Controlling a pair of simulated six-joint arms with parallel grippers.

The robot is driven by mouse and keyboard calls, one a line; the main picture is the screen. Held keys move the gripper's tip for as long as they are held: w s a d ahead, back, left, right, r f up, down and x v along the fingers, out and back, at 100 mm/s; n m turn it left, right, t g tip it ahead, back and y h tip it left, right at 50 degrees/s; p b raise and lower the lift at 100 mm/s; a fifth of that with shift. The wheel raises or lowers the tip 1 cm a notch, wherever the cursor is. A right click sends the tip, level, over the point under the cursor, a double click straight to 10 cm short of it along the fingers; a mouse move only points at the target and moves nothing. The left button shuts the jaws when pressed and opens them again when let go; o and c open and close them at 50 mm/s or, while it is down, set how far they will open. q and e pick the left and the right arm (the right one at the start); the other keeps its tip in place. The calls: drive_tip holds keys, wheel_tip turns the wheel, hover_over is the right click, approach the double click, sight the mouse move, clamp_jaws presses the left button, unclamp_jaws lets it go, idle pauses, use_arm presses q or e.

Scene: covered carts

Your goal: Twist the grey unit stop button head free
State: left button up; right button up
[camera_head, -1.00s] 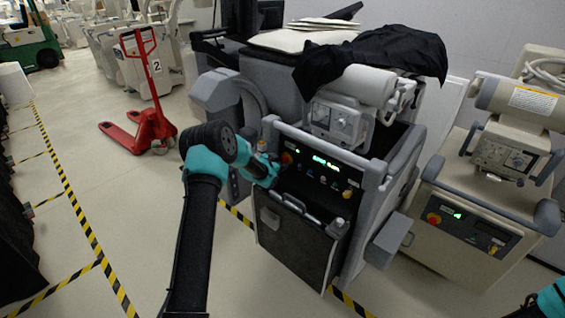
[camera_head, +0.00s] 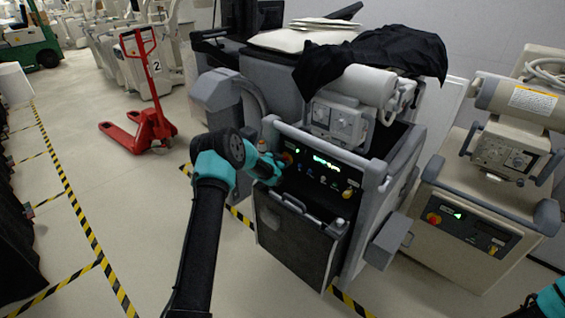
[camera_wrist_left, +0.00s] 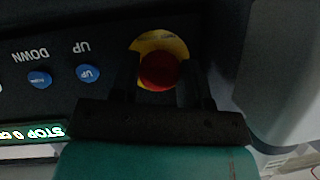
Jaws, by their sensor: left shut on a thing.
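The grey unit (camera_head: 298,240) stands in the middle of the head view, with a dark control panel (camera_head: 322,174) on its top front. Its red stop button head (camera_wrist_left: 158,71) sits on a yellow surround (camera_wrist_left: 150,42) in the left wrist view. My left gripper (camera_head: 280,167) reaches the left end of the panel in the head view. In the left wrist view its dark fingers (camera_wrist_left: 157,88) lie on both sides of the red head and are shut on it. They hide part of its sides.
Blue UP (camera_wrist_left: 88,73) and DOWN (camera_wrist_left: 40,79) buttons and a lit display (camera_wrist_left: 32,133) lie beside the stop button. A beige unit (camera_head: 470,240) with its own red button (camera_head: 433,218) stands to the right. A red pallet jack (camera_head: 150,125) stands on the floor behind left.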

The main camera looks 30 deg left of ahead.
use_arm(q)
drive_tip(key=shift+c, duration=1.2)
drive_tip(key=shift+m+y, duration=0.3)
drive_tip(key=shift+d+m+t+y, duration=0.1)
drive_tip(key=shift+m+t+y, duration=0.35)
drive_tip(key=shift+m, duration=0.55)
drive_tip(key=shift+m+t+y, duration=0.25)
drive_tip(key=shift+m+y, duration=0.4)
drive_tip(key=shift+m, duration=0.35)
drive_tip(key=o, duration=0.9)
drive_tip(key=shift+o, duration=0.2)
drive_tip(key=shift+s, duration=0.1)
